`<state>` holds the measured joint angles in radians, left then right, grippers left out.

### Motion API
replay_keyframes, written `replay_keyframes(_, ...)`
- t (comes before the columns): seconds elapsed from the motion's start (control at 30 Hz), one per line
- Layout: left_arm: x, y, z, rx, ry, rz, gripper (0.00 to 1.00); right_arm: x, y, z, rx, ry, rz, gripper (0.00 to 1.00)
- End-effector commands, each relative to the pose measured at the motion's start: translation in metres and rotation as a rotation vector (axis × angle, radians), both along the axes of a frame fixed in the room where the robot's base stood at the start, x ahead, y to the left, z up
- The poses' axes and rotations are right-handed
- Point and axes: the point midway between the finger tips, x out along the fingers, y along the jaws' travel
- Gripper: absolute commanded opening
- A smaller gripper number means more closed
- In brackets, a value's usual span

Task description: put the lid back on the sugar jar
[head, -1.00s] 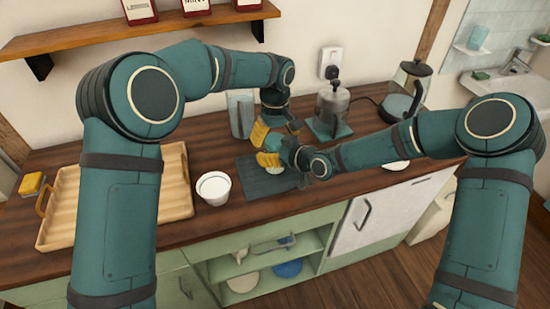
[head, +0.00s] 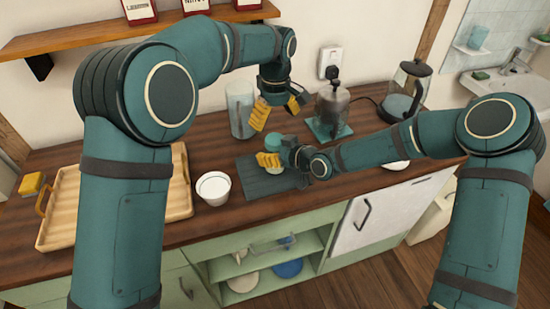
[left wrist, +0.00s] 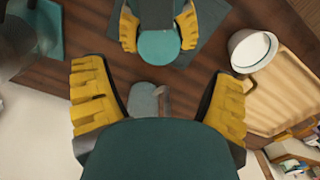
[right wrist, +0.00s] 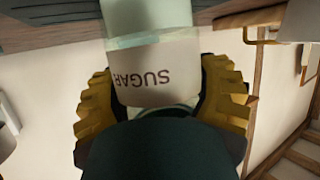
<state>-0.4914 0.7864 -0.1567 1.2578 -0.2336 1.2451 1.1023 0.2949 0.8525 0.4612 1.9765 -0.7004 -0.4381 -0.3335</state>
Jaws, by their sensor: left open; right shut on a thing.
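The sugar jar (right wrist: 155,75) is pale, with SUGAR reading upside down in the right wrist view. My right gripper (head: 277,160) is shut around it over the dark mat (head: 262,182). The round teal lid (left wrist: 159,47) covers the jar's top in the left wrist view, and it also shows in the head view (head: 273,141). Whether it sits fully flush I cannot tell. My left gripper (head: 277,112) is open and empty, above and behind the jar, apart from the lid. My right fingers hide part of the jar.
A white bowl (head: 213,188) and a wooden tray (head: 120,220) stand left on the counter. A tall glass container (head: 240,116) is just left of my left gripper. A metal-and-glass grinder (head: 331,105) on a teal mat and a kettle (head: 404,95) stand to the right.

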Motion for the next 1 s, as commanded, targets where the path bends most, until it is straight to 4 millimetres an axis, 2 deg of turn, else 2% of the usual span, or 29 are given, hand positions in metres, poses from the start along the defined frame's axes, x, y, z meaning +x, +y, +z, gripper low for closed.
replay_keyframes(0.2,0.000,-0.001,0.010,-0.004,-0.006,0.068,0.85,-0.001,-0.001,-0.003,-0.003,0.007,0.000,0.00)
replay_keyframes(0.57,0.000,0.000,0.007,-0.005,-0.004,0.069,0.85,-0.001,-0.001,-0.003,-0.003,0.007,0.000,0.00)
replay_keyframes(0.67,0.000,0.000,-0.001,-0.004,-0.002,0.069,0.85,-0.001,-0.001,-0.003,-0.003,0.007,0.000,0.00)
replay_keyframes(1.0,0.000,0.000,-0.050,-0.004,-0.003,0.068,0.85,-0.001,-0.001,-0.003,-0.003,0.007,0.000,0.00)
